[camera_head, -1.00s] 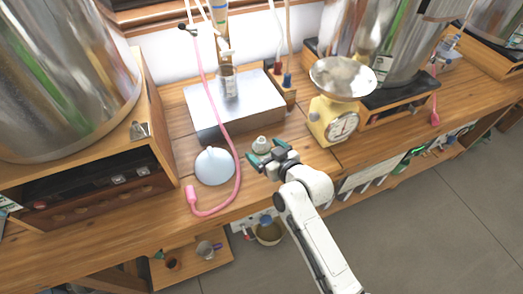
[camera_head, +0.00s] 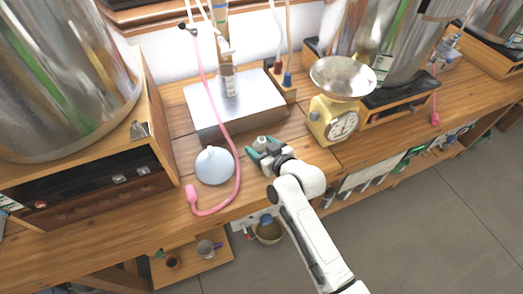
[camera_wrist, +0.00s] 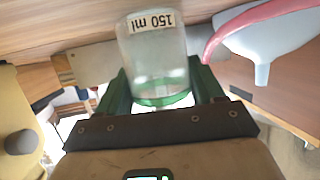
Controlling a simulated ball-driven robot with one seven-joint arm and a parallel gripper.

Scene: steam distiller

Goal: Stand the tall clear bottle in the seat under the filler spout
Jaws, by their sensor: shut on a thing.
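A clear bottle with a "150 ml" label (camera_wrist: 155,50) stands between the green fingers of my gripper (camera_wrist: 160,85). In the head view the gripper (camera_head: 264,150) is shut around this bottle, and only its pale top (camera_head: 262,141) shows clearly between the fingers. The filler spout (camera_head: 227,50) is at the back, above the metal box (camera_head: 255,112). A clear bottle-like vessel (camera_head: 229,85) shows under the spout; the seat is not clearly visible.
A yellow scale (camera_head: 335,118) stands to the right. A large steel vessel (camera_head: 60,70) is at the left. Bare wood lies between gripper and metal box.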

